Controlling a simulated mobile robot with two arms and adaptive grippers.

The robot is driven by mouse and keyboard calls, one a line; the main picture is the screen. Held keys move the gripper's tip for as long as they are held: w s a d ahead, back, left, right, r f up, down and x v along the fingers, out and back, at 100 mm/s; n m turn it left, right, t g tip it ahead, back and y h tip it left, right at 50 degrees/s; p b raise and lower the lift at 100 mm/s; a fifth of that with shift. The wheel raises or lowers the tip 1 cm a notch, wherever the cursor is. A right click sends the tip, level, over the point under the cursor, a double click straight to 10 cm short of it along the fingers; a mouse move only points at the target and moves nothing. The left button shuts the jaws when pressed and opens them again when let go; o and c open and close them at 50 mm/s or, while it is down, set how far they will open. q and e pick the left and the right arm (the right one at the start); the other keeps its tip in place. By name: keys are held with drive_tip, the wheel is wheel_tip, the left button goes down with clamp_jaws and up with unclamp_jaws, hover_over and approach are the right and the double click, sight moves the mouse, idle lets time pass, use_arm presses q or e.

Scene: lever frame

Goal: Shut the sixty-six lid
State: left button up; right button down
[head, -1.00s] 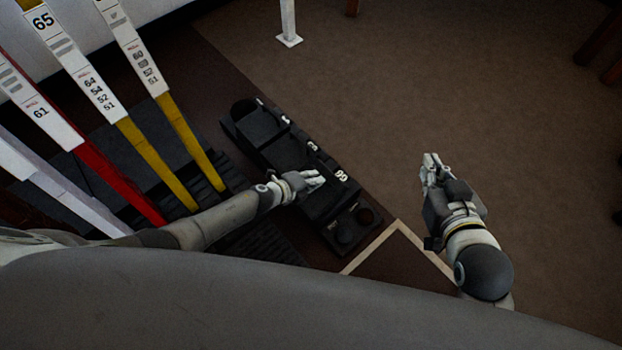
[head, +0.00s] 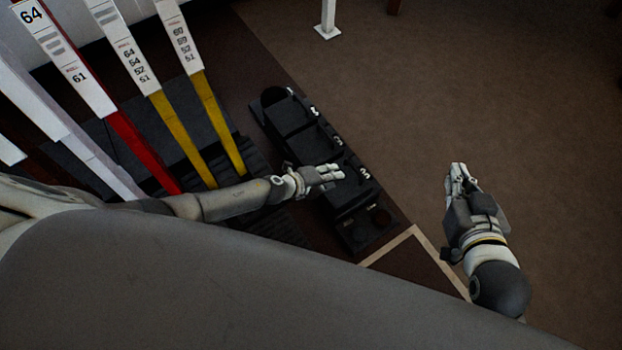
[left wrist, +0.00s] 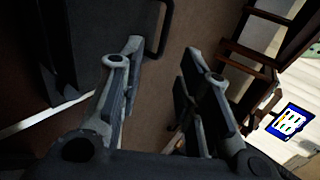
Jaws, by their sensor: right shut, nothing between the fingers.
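A row of black boxes with flap lids (head: 312,135) stands on the floor in the head view, with small white number labels along its right side. The label nearest me (head: 364,173) is too blurred to read surely, so I cannot tell which lid is sixty-six. My left gripper (head: 338,172) is over the near part of the row, just left of that label; contact is unclear. Its fingers are apart and empty in the left wrist view (left wrist: 163,52), beside a dark panel with a black loop handle (left wrist: 165,30). My right gripper (head: 457,170) is shut and empty, right of the row.
Red (head: 142,152), yellow (head: 182,137) and white (head: 95,160) levers with number plates slant up left of the boxes. A white post (head: 327,18) stands beyond. A pale floor strip (head: 395,243) lies near the right arm. Brown floor on the right is clear.

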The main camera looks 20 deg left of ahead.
use_arm(q)
drive_tip(key=v, duration=0.9)
drive_tip(key=shift+a, duration=0.2)
drive_tip(key=shift+s, duration=0.1)
